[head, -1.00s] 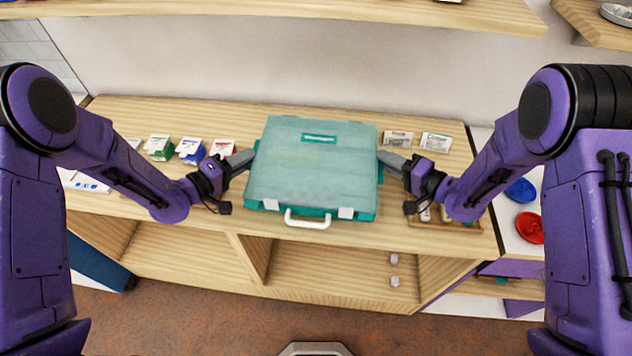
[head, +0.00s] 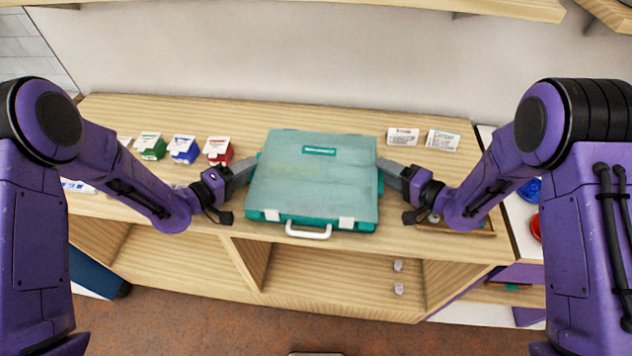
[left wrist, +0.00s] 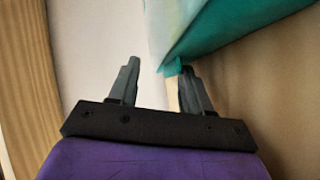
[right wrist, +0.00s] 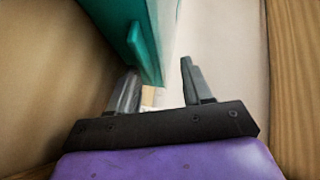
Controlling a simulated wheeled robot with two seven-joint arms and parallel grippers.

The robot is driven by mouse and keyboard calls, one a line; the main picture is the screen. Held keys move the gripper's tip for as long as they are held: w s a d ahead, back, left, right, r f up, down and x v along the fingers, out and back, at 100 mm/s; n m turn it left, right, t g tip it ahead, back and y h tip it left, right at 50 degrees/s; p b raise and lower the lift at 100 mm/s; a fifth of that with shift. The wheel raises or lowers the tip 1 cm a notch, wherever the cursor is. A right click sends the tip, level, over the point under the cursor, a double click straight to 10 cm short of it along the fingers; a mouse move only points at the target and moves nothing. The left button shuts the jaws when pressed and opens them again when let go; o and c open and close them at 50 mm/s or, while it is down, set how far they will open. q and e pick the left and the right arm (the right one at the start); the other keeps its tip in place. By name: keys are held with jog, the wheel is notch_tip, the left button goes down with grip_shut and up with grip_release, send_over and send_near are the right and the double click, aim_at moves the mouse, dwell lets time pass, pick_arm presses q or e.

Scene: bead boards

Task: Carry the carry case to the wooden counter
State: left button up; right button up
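The teal carry case (head: 312,180) with a white handle (head: 308,231) lies flat between my two grippers, its handle side over the counter's front edge. I cannot tell whether it rests on the wooden counter (head: 300,113) or is slightly above it. My left gripper (head: 250,168) is at its left side and my right gripper (head: 386,168) at its right side. In the left wrist view, the fingers (left wrist: 160,80) are apart, with the case (left wrist: 215,25) by one fingertip. In the right wrist view, the fingers (right wrist: 160,80) are also apart, with the case edge (right wrist: 135,40) against one.
Green (head: 151,147), blue (head: 185,149) and red (head: 218,150) boxes stand left of the case. Two white cards (head: 403,136) (head: 443,140) lie right of it. A shallow tray (head: 470,228) is near my right gripper. Small pale pieces (head: 398,289) lie on the shelf below.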

pick_arm(q)
jog(key=shift+a, duration=0.2)
jog(key=v, duration=0.7)
jog(key=shift+s+a+r, duration=0.1)
jog(key=shift+s, duration=0.1)
jog(key=shift+s+a, duration=0.1)
pick_arm(e)
jog(key=shift+d, duration=0.2)
jog(key=v, duration=1.1)
jog(key=shift+s+d+r, duration=0.1)
jog(key=shift+s+d, duration=0.1)
jog(key=shift+s, duration=0.15)
